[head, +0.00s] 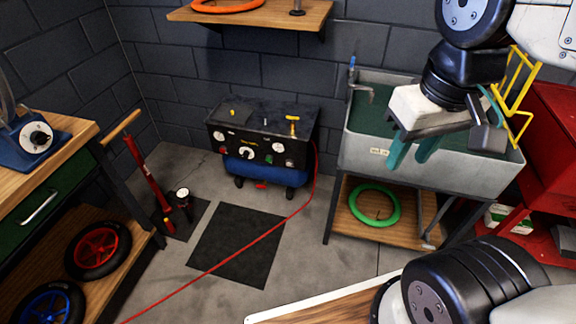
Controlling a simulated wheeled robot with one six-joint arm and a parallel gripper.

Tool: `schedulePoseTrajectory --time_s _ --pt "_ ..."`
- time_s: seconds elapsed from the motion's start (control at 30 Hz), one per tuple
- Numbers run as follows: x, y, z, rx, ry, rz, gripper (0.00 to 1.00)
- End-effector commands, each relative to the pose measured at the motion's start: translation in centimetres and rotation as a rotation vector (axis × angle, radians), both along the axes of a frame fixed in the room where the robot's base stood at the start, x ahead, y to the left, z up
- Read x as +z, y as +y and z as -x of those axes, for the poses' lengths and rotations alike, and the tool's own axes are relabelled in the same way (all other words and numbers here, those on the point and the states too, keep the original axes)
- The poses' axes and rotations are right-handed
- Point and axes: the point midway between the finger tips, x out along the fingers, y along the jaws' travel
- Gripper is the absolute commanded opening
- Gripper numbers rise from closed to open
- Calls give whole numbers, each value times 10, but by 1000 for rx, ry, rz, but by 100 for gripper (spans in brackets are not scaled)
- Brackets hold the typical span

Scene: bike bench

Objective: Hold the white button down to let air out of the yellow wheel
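My gripper (412,155) hangs in front of the sink at the upper right, with its two teal fingers pointing down and apart. Nothing shows between them. No yellow wheel shows in the head view. I cannot make out a thing that is surely the white button. A black and blue compressor (262,140) stands against the back wall, left of my gripper and well apart from it. Its front has a white round knob or dial (246,153) and gauges, too small to tell apart.
A red wheel (98,250) and a blue wheel (48,308) lie on the left bench's lower shelf. A red floor pump (148,175) stands beside it. A red hose (245,248) crosses the floor. A grey sink (375,158) stands at right.

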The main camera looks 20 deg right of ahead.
Motion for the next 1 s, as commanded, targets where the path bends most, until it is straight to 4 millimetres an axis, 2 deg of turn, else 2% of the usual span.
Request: schedulePoseTrajectory --time_s 0.23,0.27,0.37,0.4,1.0 --pt "0 0 0 0 0 0 36" --pt "0 0 0 0 0 0 31" --pt "0 0 0 0 0 0 3" --pt "0 0 0 0 0 0 0" --pt "0 0 0 0 0 0 0"
